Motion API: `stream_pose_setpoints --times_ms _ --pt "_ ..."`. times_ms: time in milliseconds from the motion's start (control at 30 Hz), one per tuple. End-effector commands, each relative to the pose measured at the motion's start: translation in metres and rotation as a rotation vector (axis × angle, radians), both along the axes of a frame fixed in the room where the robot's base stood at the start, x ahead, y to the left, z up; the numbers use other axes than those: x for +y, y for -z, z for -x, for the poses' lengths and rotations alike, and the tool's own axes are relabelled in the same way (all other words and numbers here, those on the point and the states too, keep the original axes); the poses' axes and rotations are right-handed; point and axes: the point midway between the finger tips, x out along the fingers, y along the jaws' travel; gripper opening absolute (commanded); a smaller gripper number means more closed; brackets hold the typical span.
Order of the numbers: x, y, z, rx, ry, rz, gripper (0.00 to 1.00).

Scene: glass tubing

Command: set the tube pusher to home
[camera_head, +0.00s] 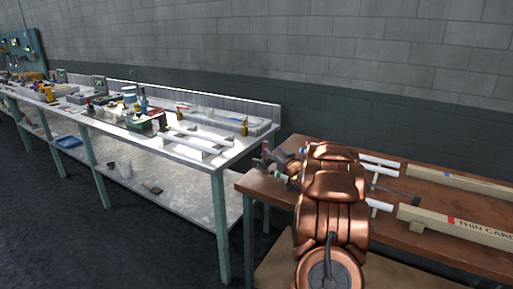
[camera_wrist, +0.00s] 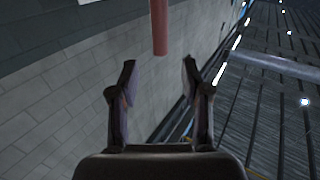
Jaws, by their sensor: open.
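My gripper (camera_wrist: 159,78) is open in the wrist view, with nothing between its two dark fingers. A reddish rod (camera_wrist: 159,28) shows beyond the fingertips at the top; I cannot tell what it belongs to. In the head view my copper arm covers the left part of the brown bench (camera_head: 458,257), and the gripper is hard to make out there. I cannot pick out the tube pusher for certain. A thin dark rod (camera_head: 398,195) lies to the right of my arm, near white tubes (camera_head: 381,169). Whatever is behind my arm is hidden.
A long wooden rail marked "THIN CARD" (camera_head: 455,226) lies on the brown bench, with another wooden rail (camera_head: 465,184) behind it. A cluttered pale workbench (camera_head: 225,153) stands to the left. A grey block wall (camera_head: 330,50) is behind. Dark floor (camera_head: 120,235) is open at front left.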

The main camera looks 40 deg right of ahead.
Motion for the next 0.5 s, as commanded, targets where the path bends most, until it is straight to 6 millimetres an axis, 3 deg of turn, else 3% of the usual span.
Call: stream_pose_setpoints --times_ms 267,500 --pt "-0.004 0.001 -0.010 -0.004 -0.004 -0.002 0.47" --pt "-0.009 -0.001 -0.037 -0.006 -0.008 0.001 0.47"
